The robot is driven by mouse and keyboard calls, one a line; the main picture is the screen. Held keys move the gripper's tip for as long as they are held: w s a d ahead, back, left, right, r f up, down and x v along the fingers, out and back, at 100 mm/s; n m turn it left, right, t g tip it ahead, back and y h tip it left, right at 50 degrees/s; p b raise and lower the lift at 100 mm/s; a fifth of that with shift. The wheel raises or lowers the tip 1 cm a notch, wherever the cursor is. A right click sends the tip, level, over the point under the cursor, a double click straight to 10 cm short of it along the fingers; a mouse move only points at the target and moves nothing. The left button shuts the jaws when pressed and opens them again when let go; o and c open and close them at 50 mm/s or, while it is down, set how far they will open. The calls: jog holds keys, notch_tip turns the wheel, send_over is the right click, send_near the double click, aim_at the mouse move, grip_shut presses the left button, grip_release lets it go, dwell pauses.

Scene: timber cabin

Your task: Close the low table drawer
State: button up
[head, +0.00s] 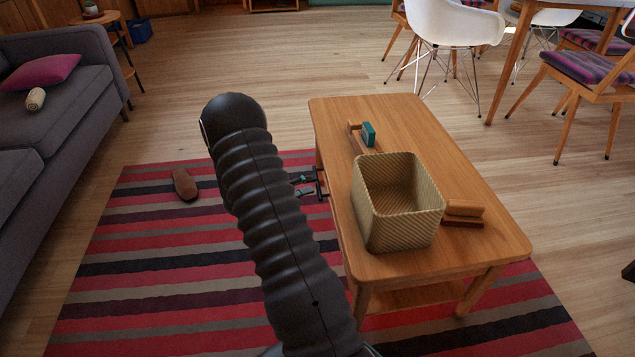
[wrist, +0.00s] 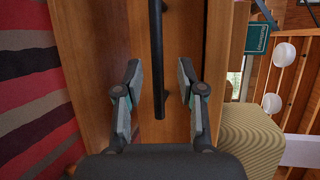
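The low wooden table (head: 470,185) stands on the striped rug in the head view, its left long side facing my arm. In the wrist view the wooden drawer front (wrist: 179,35) fills the middle, with a long black bar handle (wrist: 157,30) on it. My gripper (wrist: 158,78) is open, one finger on each side of the handle, with gaps showing and nothing gripped. In the head view my gripper (head: 310,184) is at the table's left side. The drawer is mostly hidden there, so I cannot tell how far it stands out.
On the tabletop are a woven basket (head: 400,220), a teal-and-wood item (head: 368,134) and a brown wooden item (head: 464,213). A grey sofa (head: 75,110) is at left, a brown shoe-like object (head: 184,185) on the rug. Chairs stand at upper right.

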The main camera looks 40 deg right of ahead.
jog(key=v, duration=0.7)
jog(key=shift+a, duration=0.35)
jog(key=shift+r, duration=0.1)
jog(key=s+a+f+m+g+y, duration=0.2)
jog(key=s+a+f+m+y, duration=0.15)
jog(key=s+m, duration=0.45)
jog(key=s+a+r+m+y, duration=0.45)
jog(key=a+m, duration=0.25)
jog(key=m, duration=0.6)
jog(key=s+a+r+m+t+y+p, duration=0.2)
jog(key=a+r, duration=0.4)
jog(key=r, duration=0.4)
jog(key=s+a+r+m+t+y+p, duration=0.2)
jog(key=s+a+r+m+t, duration=0.3)
jog(key=r, duration=0.5)
jog(key=s+a+r+m+t+y+p, duration=0.1)
jog(key=s+a+r+m+t+y, duration=0.2)
jog(key=a+r, duration=0.4)
notch_tip(320, 180, up, 3)
jog(key=shift+s+r+m+t+p, duration=0.2)
jog(key=shift+s+m+t+p, duration=0.2)
jog(key=shift+s+m, duration=0.4)
